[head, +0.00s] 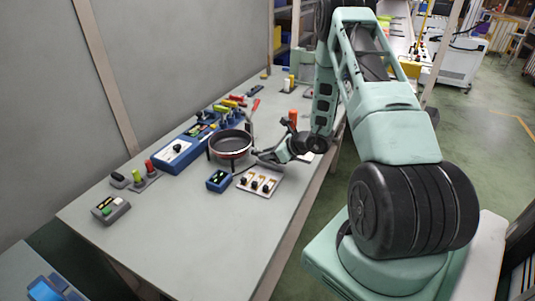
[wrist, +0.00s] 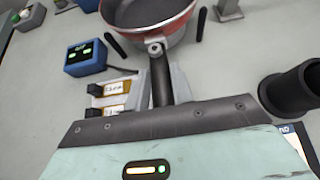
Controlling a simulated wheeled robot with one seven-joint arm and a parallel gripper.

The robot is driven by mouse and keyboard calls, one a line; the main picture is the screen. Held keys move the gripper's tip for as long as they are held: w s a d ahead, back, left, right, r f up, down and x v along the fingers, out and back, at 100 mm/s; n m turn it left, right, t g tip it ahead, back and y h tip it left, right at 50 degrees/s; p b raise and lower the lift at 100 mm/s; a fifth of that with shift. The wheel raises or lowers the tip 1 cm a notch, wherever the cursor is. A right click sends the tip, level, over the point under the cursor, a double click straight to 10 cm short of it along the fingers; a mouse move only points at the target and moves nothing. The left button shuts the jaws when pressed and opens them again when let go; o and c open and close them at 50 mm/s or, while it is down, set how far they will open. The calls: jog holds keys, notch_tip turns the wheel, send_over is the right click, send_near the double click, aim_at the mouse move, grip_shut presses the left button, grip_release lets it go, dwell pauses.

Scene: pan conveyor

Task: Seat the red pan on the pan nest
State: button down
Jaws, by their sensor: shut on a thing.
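The red pan (head: 231,153) has a dark inside and a red outer wall. It is level or nearly so, above the table left of my gripper (head: 264,157). In the wrist view the pan (wrist: 170,30) is at the top, with its black handle running down between my fingers (wrist: 162,88). My gripper is shut on that handle. Black upright posts (wrist: 112,41) stand close around the pan and look like part of the pan nest. The pan hides the rest of the nest, and I cannot tell whether the pan touches it.
A small blue box with green lights (head: 218,180) and a white switch panel (head: 260,181) stand in front of the pan. A long blue unit (head: 184,146) lies behind to the left. A grey button box (head: 110,209) is at far left. The table's front is clear.

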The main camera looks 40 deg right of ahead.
jog(key=shift+f, duration=0.2)
jog(key=c, duration=1.1)
grip_release()
jog(key=shift+s, duration=0.1)
jog(key=b+v, duration=0.3)
jog(key=v, duration=1.4)
jog(key=shift+s+r, duration=0.1)
jog(key=shift+r, duration=0.1)
